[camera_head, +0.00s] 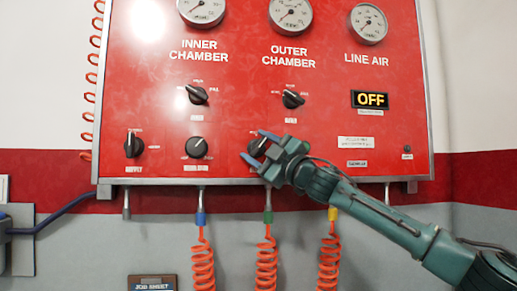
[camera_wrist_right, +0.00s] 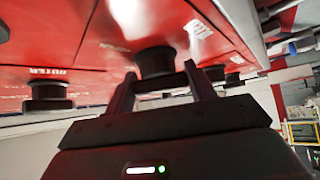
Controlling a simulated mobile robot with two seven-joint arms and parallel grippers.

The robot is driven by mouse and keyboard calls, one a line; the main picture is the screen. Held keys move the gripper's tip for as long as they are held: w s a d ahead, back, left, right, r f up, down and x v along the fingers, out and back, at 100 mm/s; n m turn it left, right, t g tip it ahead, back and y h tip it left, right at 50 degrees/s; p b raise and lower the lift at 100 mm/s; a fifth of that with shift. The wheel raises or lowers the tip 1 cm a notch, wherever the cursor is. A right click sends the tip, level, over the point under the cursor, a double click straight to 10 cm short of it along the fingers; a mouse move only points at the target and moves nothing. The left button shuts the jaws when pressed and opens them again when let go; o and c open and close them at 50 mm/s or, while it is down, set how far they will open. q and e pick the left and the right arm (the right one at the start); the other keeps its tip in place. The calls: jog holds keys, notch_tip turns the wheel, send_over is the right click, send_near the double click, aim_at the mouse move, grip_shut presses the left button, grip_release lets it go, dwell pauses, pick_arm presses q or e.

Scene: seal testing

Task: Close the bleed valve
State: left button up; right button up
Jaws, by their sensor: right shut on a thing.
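My right gripper (camera_head: 260,149) reaches in from the right to the lower row of the red panel (camera_head: 345,115). It is shut on a black knob (camera_head: 257,146), the rightmost in that row, with one fingertip above it and one below. I take this knob for the bleed valve; its label is hidden by the gripper. In the right wrist view the same black knob (camera_wrist_right: 155,64) sits between the two fingers of the gripper (camera_wrist_right: 157,82). Its pointer angle is hard to read behind the fingers. My left gripper is not in view.
Two other knobs, supply (camera_head: 133,145) and regulator (camera_head: 196,147), stand to the left. Two selector knobs (camera_head: 197,95) (camera_head: 292,99) sit above, below gauges. An "OFF" display (camera_head: 370,99) is at right. Orange coiled hoses (camera_head: 266,265) hang below the panel, near my right arm.

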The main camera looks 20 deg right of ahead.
jog(key=n+g, duration=0.2)
jog(key=n, duration=0.2)
jog(key=shift+r+g+y, duration=0.25)
jog(key=shift+g+y, duration=0.15)
jog(key=shift+f+n+g+h, duration=0.1)
jog(key=shift+n+g+h, duration=0.3)
jog(key=shift+n+g, duration=1.05)
jog(key=o, duration=1)
jog(key=shift+f, duration=0.1)
